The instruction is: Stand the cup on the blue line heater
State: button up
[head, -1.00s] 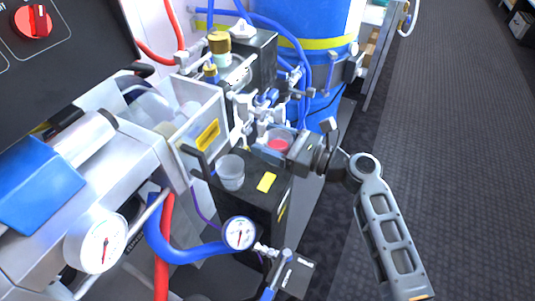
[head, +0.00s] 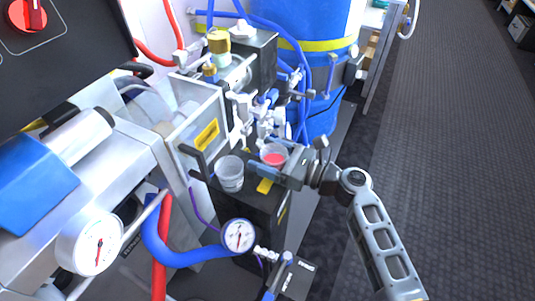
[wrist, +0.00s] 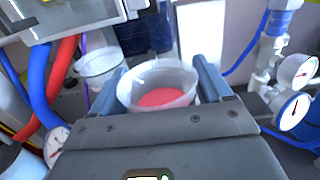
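A clear cup with red contents (head: 273,154) is between the fingers of my gripper (head: 277,167). In the wrist view this cup (wrist: 158,97) is upright, with a finger close against each side, and my gripper (wrist: 160,82) looks shut on it. The cup is over or beside the far end of a black box (head: 240,199) with a blue hose and gauge at its near end. This box looks like the blue line heater. I cannot tell whether the cup touches its top.
A second, clear cup (head: 230,174) stands on the black box, left of the held cup; it also shows in the wrist view (wrist: 99,66). White fittings and valves (head: 262,118) crowd the far side. A gauge (head: 238,235) and blue hose (head: 180,250) are in front.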

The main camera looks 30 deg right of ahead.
jog(key=shift+o, duration=1.3)
jog(key=shift+r, duration=0.1)
jog(key=shift+s+d, duration=0.15)
jog(key=v, duration=1.1)
jog(key=shift+s+d, duration=0.15)
jog(key=shift+s, duration=0.1)
